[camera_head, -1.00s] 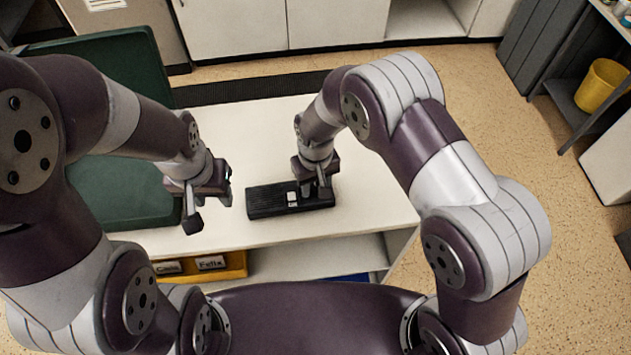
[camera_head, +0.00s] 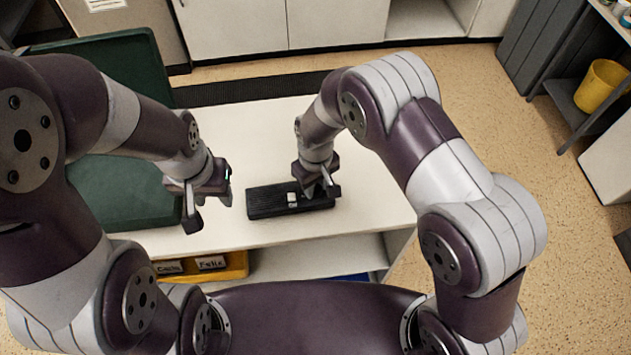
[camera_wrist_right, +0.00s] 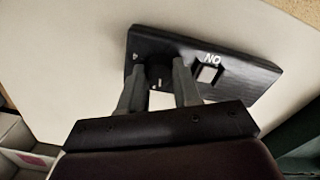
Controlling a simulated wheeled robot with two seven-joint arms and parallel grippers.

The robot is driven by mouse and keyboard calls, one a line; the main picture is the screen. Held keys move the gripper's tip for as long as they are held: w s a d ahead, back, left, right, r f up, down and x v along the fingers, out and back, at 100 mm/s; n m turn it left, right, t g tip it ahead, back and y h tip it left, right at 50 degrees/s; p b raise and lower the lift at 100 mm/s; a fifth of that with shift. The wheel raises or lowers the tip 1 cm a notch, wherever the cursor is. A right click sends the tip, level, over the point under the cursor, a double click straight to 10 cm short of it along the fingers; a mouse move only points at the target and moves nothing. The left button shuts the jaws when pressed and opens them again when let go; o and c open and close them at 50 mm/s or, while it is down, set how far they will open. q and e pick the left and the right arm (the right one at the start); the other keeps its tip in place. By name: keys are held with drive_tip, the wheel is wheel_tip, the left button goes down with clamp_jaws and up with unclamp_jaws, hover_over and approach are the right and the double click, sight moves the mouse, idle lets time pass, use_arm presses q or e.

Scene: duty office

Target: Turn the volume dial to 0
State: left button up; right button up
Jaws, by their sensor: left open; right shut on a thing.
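A black box-shaped device (camera_head: 268,203) lies on the white table top. It has a small light switch block (camera_head: 292,197), which also shows in the right wrist view (camera_wrist_right: 208,74) beside the letters "ON". A black round dial (camera_wrist_right: 158,77) with a pale mark sits near the device's other end. My right gripper (camera_head: 320,190) is over that end; in the right wrist view its fingers (camera_wrist_right: 158,80) are shut on the dial from both sides. The dial's number setting is not legible. My left gripper (camera_head: 212,205) is open and empty, left of the device above the table.
The white table (camera_head: 270,135) has clear room behind the device. A yellow bin with name labels (camera_head: 235,265) is on the shelf below. A yellow bucket (camera_head: 600,85) stands at far right.

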drive_tip(key=n+p, duration=0.1)
drive_tip(key=n, duration=0.3)
drive_tip(key=shift+r, duration=0.1)
drive_tip(key=n, duration=0.5)
drive_tip(key=shift+p, duration=0.4)
drive_tip(key=n, duration=0.4)
drive_tip(key=shift+n, duration=0.3)
drive_tip(key=shift+n+p, duration=0.45)
drive_tip(key=shift+n, duration=1.45)
drive_tip(key=o, duration=0.8)
drive_tip(key=shift+c, duration=0.2)
